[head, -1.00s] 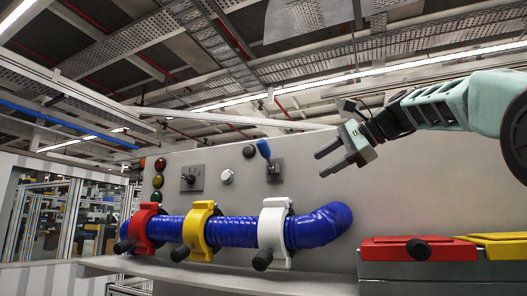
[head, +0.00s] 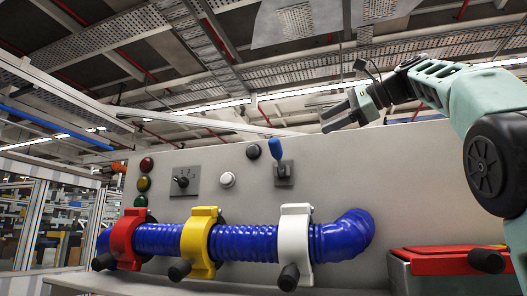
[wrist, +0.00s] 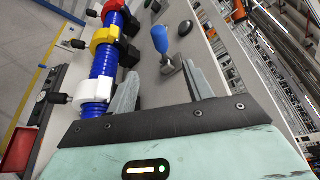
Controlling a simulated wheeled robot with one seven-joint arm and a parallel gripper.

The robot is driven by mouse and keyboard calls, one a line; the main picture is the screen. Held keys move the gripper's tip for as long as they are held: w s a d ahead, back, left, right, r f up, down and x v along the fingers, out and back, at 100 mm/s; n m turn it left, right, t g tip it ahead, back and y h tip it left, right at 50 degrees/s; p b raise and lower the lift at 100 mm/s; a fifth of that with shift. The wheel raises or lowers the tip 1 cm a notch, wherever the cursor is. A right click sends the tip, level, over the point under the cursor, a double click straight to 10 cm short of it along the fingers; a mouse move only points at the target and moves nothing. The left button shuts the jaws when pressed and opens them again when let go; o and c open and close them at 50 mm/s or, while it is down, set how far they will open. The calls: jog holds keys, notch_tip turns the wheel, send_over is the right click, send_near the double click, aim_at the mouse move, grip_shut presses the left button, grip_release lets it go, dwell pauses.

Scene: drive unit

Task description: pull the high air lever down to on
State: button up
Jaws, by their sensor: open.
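The air lever (head: 275,149) has a blue handle and stands up from a small grey plate (head: 285,175) high on the panel. My gripper (head: 331,119) is up and to the right of the lever in the head view, open and empty, apart from it. In the wrist view the blue lever handle (wrist: 160,40) shows beyond the gap between the spread fingers (wrist: 161,77). Nothing hides the handle in either view.
A grey panel (head: 400,170) carries a rotary switch (head: 181,181), a white button (head: 228,180), a black button (head: 253,152) and coloured lamps (head: 145,183). Below, a blue hose (head: 243,243) runs through red, yellow and white clamps. A red-lidded box (head: 440,262) stands at the lower right.

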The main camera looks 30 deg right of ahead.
aim_at(276, 153)
jog(key=p+x, duration=0.3)
jog(key=x, duration=1.4)
jog(key=shift+w+a, duration=0.1)
jog(key=shift+w, duration=0.05)
jog(key=shift+c, duration=0.3)
grip_shut()
